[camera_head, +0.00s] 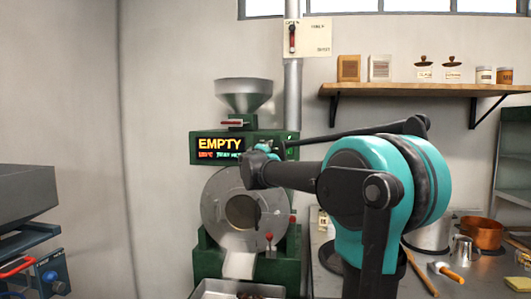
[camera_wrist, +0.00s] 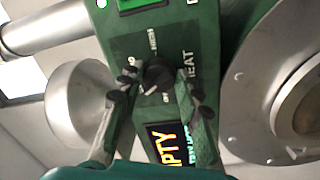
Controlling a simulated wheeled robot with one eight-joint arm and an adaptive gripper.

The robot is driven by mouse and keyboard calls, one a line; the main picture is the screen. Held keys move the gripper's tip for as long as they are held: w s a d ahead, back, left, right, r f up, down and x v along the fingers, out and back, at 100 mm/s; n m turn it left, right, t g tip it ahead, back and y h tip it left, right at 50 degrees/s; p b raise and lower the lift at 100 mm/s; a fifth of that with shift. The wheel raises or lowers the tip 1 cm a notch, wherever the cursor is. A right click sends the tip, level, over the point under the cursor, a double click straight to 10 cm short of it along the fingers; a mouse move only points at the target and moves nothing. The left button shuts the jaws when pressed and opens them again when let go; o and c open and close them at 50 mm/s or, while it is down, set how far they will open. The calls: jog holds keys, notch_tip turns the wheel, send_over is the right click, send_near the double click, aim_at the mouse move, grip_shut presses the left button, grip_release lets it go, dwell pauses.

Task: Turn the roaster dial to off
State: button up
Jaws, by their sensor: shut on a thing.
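The green roaster (camera_head: 297,240) stands ahead of me. In the wrist view its black heat dial (camera_wrist: 157,74) sits on the dark panel marked HEAT, with a pale pointer line. I cannot read which mark the pointer meets. My gripper (camera_wrist: 153,88) has one finger on each side of the dial and is shut on it. In the head view my gripper (camera_head: 262,154) is at the front panel beside the display and hides the dial. The display (camera_head: 219,148) reads EMPTY in yellow.
A steel hopper (camera_head: 244,95) tops the roaster, and the round drum front (camera_head: 218,208) is below the panel. A chute (camera_head: 239,265) hangs over a tray. A bench at right holds a copper pot (camera_head: 482,233) and tools. A wooden shelf (camera_head: 420,89) is above it.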

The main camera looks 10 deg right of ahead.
jog(key=n+y, duration=0.1)
jog(key=n, duration=1.1)
jog(key=shift+r, duration=0.1)
jog(key=shift+n, duration=0.3)
jog(key=o, duration=1.2)
jog(key=shift+c, duration=0.2)
jog(key=shift+d, duration=0.1)
jog(key=v, duration=1.2)
jog(key=shift+s+d, duration=0.1)
jog(key=shift+d, duration=0.05)
